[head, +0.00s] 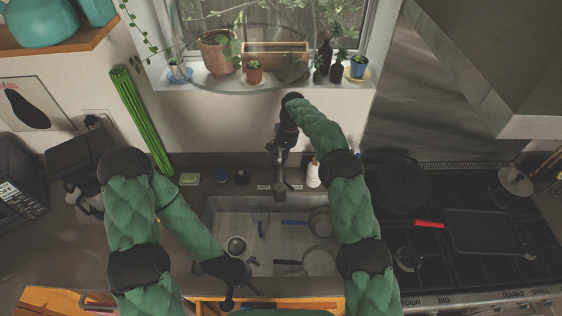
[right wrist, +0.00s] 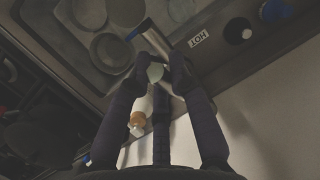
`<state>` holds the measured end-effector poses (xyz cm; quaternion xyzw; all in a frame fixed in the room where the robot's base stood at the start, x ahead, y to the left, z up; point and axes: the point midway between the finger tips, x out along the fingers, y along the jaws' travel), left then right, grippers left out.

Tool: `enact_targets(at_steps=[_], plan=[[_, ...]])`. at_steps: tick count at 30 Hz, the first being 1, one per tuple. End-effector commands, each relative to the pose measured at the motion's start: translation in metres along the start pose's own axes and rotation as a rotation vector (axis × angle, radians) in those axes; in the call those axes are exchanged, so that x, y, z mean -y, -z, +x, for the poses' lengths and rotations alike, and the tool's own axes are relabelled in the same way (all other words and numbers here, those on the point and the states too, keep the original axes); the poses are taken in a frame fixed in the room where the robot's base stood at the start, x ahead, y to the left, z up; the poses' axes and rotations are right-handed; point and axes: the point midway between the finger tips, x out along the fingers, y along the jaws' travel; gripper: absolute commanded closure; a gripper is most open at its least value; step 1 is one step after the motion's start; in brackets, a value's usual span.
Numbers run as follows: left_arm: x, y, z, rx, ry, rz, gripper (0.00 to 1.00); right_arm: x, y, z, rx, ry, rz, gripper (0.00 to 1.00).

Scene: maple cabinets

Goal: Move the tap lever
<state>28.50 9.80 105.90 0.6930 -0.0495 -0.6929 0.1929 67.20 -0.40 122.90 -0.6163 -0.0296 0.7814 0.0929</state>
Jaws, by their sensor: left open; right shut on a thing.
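The metal tap (head: 281,178) stands at the back edge of the sink (head: 207,222). My right gripper (head: 279,149) reaches down over the top of the tap and hides much of it, so the lever cannot be made out clearly in the head view. In the right wrist view my right gripper (right wrist: 160,76) is shut around a pale, rounded part at the tap's top; the silver tap (right wrist: 151,38) extends beyond the fingertips. My left gripper (head: 231,294) is open and empty at the sink's front left edge, away from the tap.
A white bottle (head: 313,174) stands right of the tap, and a sponge (head: 189,180) lies left. Potted plants (head: 254,72) line the windowsill behind. The stove (head: 455,275) is at right.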

Motion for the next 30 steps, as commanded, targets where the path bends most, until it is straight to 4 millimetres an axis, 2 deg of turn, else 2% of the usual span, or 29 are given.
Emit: enact_targets(at_steps=[23,24,25,26,30], plan=[[-0.0002,0.0,-0.0006,0.0,0.0,0.0,0.0,0.0009,-0.0025,-0.0094,0.066,-0.002,0.012,1.0],[-0.0002,0.0,-0.0006,0.0,0.0,0.0,0.0,0.0009,-0.0025,-0.0094,0.066,-0.002,0.012,0.68],[-0.0002,0.0,-0.0006,0.0,0.0,0.0,0.0,0.0009,-0.0026,-0.0094,0.066,-0.002,0.012,0.6],[-0.0002,0.0,-0.0006,0.0,0.0,0.0,0.0,0.001,-0.0026,-0.0093,0.067,-0.002,0.012,0.53],[-0.0002,0.0,-0.0006,0.0,0.0,0.0,0.0,0.001,-0.003,-0.0088,0.068,-0.003,0.012,0.53]])
